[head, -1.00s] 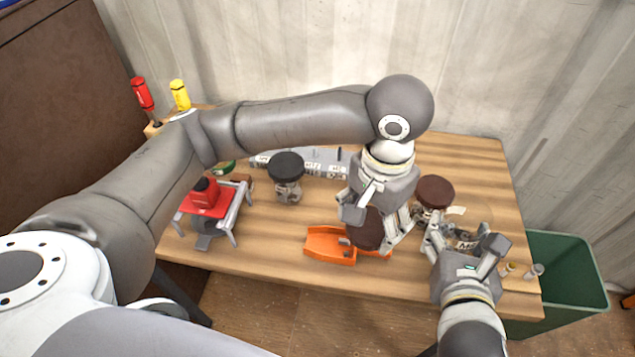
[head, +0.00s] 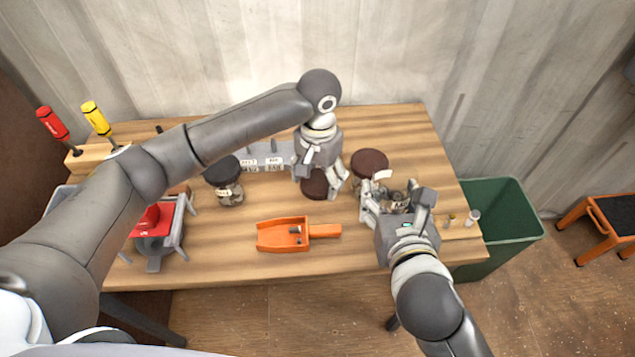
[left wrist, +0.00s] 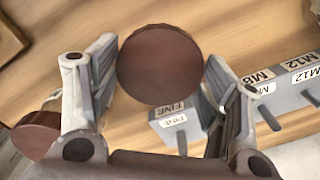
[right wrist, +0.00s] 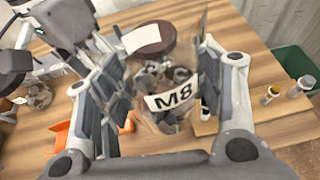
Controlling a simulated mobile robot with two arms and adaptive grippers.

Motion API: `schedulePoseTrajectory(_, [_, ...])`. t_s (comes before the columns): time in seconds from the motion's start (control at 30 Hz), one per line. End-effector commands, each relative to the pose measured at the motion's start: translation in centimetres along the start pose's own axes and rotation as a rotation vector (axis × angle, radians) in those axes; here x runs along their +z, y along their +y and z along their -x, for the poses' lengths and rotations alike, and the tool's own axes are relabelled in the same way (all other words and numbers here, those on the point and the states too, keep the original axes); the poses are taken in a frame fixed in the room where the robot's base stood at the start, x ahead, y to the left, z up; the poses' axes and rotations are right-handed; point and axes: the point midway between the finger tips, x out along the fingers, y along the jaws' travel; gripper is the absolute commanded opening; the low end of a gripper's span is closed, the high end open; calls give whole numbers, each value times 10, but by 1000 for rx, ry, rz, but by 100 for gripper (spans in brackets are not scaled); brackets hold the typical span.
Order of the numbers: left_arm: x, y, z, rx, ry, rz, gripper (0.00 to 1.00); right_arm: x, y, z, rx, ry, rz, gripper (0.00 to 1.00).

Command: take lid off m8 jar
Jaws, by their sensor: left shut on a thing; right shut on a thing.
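The clear M8 jar (right wrist: 172,108) shows in the right wrist view with its white label facing me, its top open and dark metal pieces inside. My right gripper (head: 393,203) is shut around its sides; in the head view the fingers hide most of it. My left gripper (head: 322,178) is shut on a round brown lid (left wrist: 160,64), apart from the jar, to its left and toward the back of the table. The lid also shows below the left fingers in the head view (head: 313,186).
A second jar with a brown lid (head: 369,163) stands just behind the M8 jar. A black-lidded jar (head: 223,172) and a grey labelled rack (head: 262,160) are left of the left gripper. An orange scoop (head: 284,234) lies in front. A green bin (head: 505,225) stands right of the table.

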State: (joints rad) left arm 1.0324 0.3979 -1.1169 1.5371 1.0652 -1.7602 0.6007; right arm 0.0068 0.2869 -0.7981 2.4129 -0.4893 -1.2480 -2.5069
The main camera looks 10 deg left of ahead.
Motion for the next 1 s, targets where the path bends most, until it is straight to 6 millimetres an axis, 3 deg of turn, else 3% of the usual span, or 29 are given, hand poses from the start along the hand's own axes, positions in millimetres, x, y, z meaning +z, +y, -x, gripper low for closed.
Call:
schedulePoseTrajectory(0.4, [-6,-4,-37,-1,1,-1,41,14,0,6,0,-3,-1,0])
schedulePoseTrajectory(0.73, [-6,-4,-40,0,1,0,41,14,0,6,0,-3,-1,0])
schedulePoseTrajectory(0.77, [-6,-4,-41,0,1,0,71,14,0,6,0,-3,-1,0])
schedulePoseTrajectory(0.9, [-6,-4,-41,0,2,-1,89,14,0,6,0,-3,-1,0])
schedulePoseTrajectory(1.0, [-6,-4,-41,0,2,0,91,14,0,6,0,-3,-1,0])
